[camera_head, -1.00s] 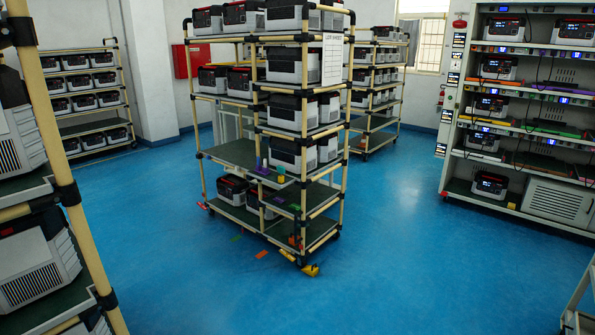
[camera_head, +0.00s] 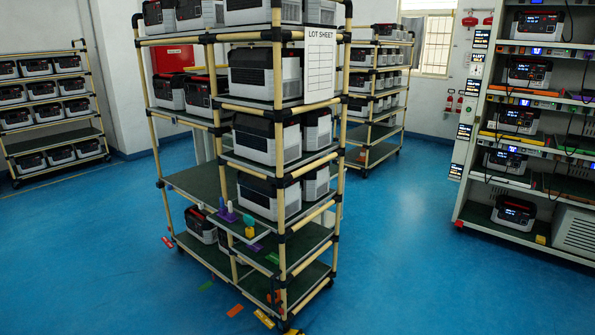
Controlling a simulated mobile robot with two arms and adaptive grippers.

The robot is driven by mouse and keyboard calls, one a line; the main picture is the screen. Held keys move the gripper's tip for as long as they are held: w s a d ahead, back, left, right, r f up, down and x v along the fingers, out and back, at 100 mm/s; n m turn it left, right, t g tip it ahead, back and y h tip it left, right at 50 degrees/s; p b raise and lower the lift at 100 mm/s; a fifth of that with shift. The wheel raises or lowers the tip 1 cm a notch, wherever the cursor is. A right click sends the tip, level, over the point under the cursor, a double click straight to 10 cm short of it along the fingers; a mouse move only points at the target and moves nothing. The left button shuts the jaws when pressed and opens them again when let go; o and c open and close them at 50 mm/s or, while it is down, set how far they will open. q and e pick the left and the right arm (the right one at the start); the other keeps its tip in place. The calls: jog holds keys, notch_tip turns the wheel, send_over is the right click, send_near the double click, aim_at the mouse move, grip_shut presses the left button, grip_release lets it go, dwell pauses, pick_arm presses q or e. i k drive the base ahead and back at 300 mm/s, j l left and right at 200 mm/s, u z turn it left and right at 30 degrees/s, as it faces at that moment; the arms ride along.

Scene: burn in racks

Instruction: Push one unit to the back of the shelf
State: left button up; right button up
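The units are boxy grey-and-black power stations on a tan pipe rack (camera_head: 283,200) in the middle of the view. One unit (camera_head: 265,138) sits on a middle shelf at the near end, with another unit (camera_head: 317,128) beside it to the right. A further unit (camera_head: 262,196) sits one shelf lower. More units (camera_head: 169,92) stand on the left part of the rack. Which unit the task means cannot be told. Neither of my grippers is in view.
A lit test rack (camera_head: 520,150) with units stands at the right, another pipe rack (camera_head: 95,125) at the far left, and one behind. Blue floor (camera_head: 390,240) is clear between the racks. Coloured tags lie by the central rack's base.

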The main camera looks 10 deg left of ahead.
aim_at(205, 231)
jog(key=i+j+u, duration=0.15)
jog(key=i+u, duration=0.2)
jog(key=i, duration=0.15)
jog(key=i+u, duration=0.4)
jog(key=i+l+u, duration=0.15)
jog(key=i+u, duration=0.2)
jog(key=i, duration=0.25)
jog(key=i+z, duration=0.1)
jog(key=i, duration=0.45)
jog(key=i+j, duration=0.15)
jog(key=i, duration=0.4)
jog(key=j+z, duration=0.3)
jog(key=j, duration=0.55)
jog(key=j+z, duration=0.25)
jog(key=j, duration=0.6)
jog(key=i+j, duration=0.95)
jog(key=k+j+u, duration=0.05)
